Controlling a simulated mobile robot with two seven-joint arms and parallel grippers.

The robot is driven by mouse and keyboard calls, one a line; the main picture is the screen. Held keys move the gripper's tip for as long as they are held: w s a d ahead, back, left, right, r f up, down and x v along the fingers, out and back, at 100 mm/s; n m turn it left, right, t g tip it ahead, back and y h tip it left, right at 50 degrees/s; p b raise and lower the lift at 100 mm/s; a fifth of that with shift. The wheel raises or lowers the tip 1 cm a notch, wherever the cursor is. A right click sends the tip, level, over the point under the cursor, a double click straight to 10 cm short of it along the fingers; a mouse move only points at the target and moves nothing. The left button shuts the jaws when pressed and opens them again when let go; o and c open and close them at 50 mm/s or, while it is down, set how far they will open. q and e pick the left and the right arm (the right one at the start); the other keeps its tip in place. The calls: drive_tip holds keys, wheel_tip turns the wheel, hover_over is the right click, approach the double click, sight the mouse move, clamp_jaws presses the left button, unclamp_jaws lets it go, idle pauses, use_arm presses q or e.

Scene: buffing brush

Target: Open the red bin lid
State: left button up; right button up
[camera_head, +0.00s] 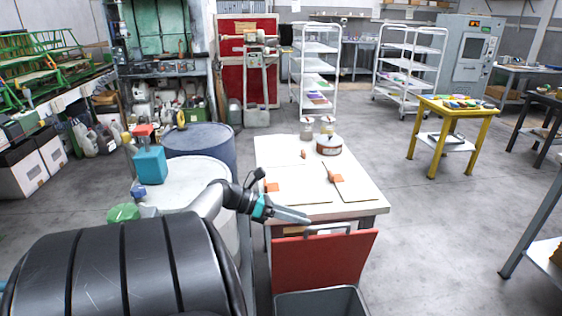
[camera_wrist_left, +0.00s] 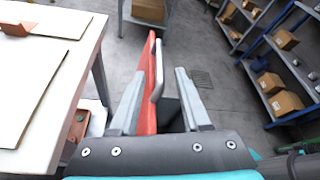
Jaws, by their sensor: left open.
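The red bin lid (camera_head: 322,262) stands raised at the front end of the white table. A metal handle (camera_head: 328,228) runs along its top edge. Below it, the grey bin (camera_head: 330,292) shows an open top, its lower part cut off by the picture edge. My left gripper (camera_head: 306,219) is open right at the handle. In the left wrist view, the lid (camera_wrist_left: 148,90) and handle (camera_wrist_left: 157,72) show edge-on between the spread fingers of the gripper (camera_wrist_left: 158,76). Whether a finger touches the handle cannot be told. My right gripper is not in view.
The white table (camera_head: 285,160) behind the lid carries boards, orange pieces, jars and a round tin. White and blue drums (camera_head: 205,140) stand left of it, close to my left arm. Floor to the right is clear up to a grey shelf (camera_head: 540,215).

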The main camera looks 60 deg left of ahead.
use_arm(q)
drive_tip(key=v, duration=0.5)
drive_tip(key=shift+s+a+r+p, duration=0.1)
drive_tip(key=shift+s+p, duration=0.1)
drive_tip(key=shift+p, duration=0.1)
